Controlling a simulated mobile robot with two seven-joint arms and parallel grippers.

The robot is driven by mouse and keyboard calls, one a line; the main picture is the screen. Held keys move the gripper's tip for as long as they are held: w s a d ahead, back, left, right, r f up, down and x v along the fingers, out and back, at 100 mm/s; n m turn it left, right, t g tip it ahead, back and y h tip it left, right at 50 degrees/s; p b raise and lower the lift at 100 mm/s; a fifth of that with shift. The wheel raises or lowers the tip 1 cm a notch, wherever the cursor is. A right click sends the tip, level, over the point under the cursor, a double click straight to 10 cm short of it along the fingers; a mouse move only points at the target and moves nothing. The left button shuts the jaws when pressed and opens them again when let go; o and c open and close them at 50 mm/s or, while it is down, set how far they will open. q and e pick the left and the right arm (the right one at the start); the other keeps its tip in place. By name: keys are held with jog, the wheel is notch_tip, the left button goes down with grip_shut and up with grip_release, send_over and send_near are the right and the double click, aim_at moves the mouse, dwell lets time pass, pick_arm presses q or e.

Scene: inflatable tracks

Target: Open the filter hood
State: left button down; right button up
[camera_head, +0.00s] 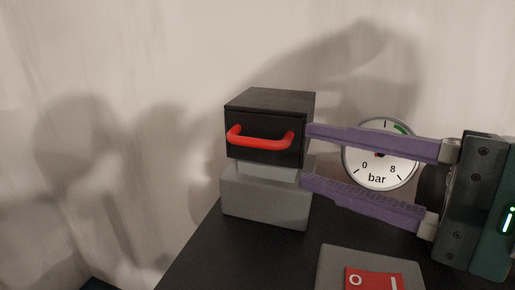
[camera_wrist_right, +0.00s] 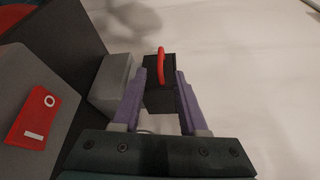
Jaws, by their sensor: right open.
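The filter hood (camera_head: 270,101) is a black box with a red handle (camera_head: 260,143) across its front. It sits above a grey block (camera_head: 262,203) and looks shut. My right gripper (camera_head: 305,156) comes in from the right, open, with its two purple fingers apart. The upper fingertip overlaps the hood's right edge in the head view; the lower one is just below the hood. In the right wrist view the hood (camera_wrist_right: 160,100) and its handle (camera_wrist_right: 161,62) show between the fingers. I cannot tell whether they touch. My left gripper is out of view.
A round pressure gauge (camera_head: 377,172) marked "bar" stands behind my right fingers. A grey box with a red switch (camera_head: 372,279) is at the front of the dark top (camera_head: 220,255). A pale wall is behind; space left of the hood is clear.

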aim_at(269, 146)
jog(key=x, duration=0.8)
jog(key=shift+a, duration=0.1)
jog(key=shift+c, duration=0.4)
grip_shut()
dwell(0.7)
